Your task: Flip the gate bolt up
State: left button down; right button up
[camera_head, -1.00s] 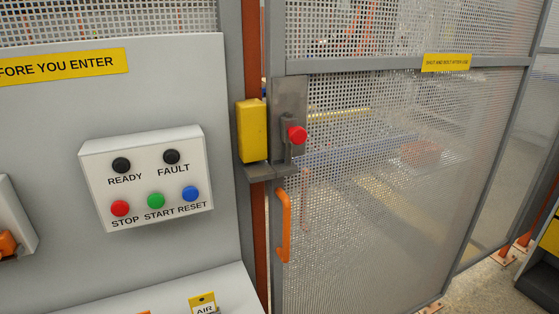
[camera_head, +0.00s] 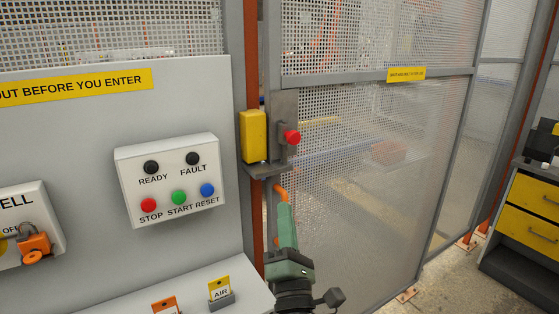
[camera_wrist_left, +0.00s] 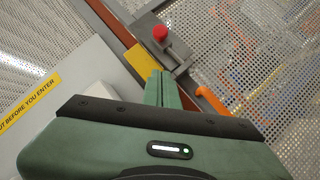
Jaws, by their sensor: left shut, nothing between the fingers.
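The gate bolt is a dark grey piece with a red knob (camera_head: 291,137), mounted on a grey plate (camera_head: 284,104) at the gate's left edge. The knob also shows at the top of the left wrist view (camera_wrist_left: 160,33). My left gripper (camera_head: 284,208) is green, shut and empty. It points up from below the bolt, in front of the orange gate handle (camera_head: 280,190), and is apart from the knob. In the left wrist view its closed fingers (camera_wrist_left: 160,76) point towards the yellow box and bolt. My right gripper is not in view.
A yellow box (camera_head: 253,136) sits on the post left of the bolt, above a grey bracket (camera_head: 262,172). A control box (camera_head: 170,170) with several buttons is on the left panel. The mesh gate (camera_head: 370,210) spans the middle. Yellow drawers (camera_head: 530,206) stand at the right.

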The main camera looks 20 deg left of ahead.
pick_arm(q)
jog(key=shift+a+r+n, duration=0.1)
jog(key=shift+r+n, duration=0.2)
jog(key=shift+n, duration=0.1)
jog(key=p, duration=0.4)
send_near(286, 137)
jog(key=a, duration=0.3)
jog(key=shift+w+d+r+p, duration=0.25)
jog(key=shift+w+r, duration=0.1)
jog(key=shift+w, duration=0.2)
jog(key=shift+w+d+r+p, duration=0.15)
jog(key=shift+w+d+r, duration=0.2)
jog(key=shift+w, duration=0.2)
jog(key=shift+w+d+r+p, duration=0.2)
jog(key=shift+w+r, duration=0.15)
jog(key=shift+w, duration=0.15)
